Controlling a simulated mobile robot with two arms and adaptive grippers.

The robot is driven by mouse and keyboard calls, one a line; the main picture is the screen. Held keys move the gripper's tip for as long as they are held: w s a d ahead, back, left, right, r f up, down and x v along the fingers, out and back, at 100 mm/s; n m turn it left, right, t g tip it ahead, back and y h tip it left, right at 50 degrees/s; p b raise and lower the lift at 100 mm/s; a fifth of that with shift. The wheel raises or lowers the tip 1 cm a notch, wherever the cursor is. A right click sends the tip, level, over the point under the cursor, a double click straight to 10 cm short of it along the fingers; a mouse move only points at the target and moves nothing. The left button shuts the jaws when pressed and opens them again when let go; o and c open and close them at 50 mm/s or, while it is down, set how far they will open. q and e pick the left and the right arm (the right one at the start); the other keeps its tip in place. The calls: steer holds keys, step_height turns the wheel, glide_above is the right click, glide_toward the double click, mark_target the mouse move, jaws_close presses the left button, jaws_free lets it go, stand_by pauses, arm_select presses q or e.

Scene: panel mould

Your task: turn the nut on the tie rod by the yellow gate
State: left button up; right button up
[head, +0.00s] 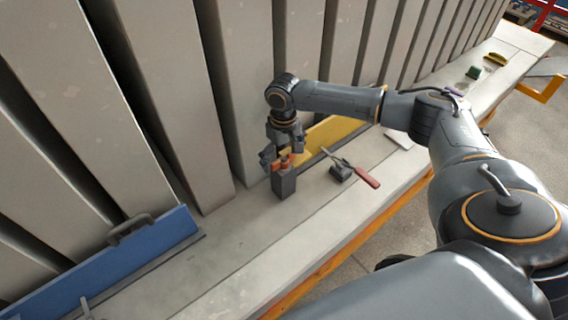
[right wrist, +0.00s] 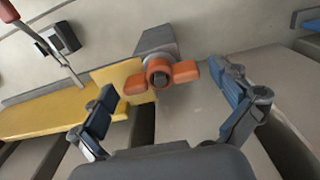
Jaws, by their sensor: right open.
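The orange wing nut (right wrist: 187,71) sits on the dark end of the tie rod (right wrist: 160,79), in front of a grey block (right wrist: 155,41). In the head view the nut (head: 285,161) shows partly behind my fingers, above the dark grey block (head: 284,184). The yellow gate (right wrist: 45,117) is right beside the nut; it also shows in the head view (head: 335,132). My right gripper (right wrist: 168,92) is open, its blue-grey fingers spread on either side of the nut, apart from it. In the head view the gripper (head: 283,153) is just above the nut. My left gripper is not in view.
Tall grey panels (head: 235,80) stand along the back. A blue gate (head: 150,250) with a handle is at the lower left. A red-handled tool (head: 367,177) and a small dark block (head: 341,172) lie to the right.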

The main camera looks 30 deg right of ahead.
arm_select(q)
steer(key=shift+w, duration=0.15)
arm_select(e)
steer(key=c, duration=1.1)
steer(key=shift+r+n+p, duration=0.2)
steer(key=shift+n+p, duration=0.3)
steer(key=shift+p, duration=0.25)
steer(key=shift+s+n+p, duration=0.1)
steer(key=shift+n+p, duration=0.25)
steer(key=shift+n, duration=0.25)
steer(key=shift+f+n, duration=0.1)
steer(key=shift+n, duration=0.3)
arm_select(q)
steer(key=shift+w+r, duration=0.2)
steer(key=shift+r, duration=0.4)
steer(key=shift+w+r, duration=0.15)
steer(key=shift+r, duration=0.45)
arm_select(e)
steer(key=shift+f, duration=0.15)
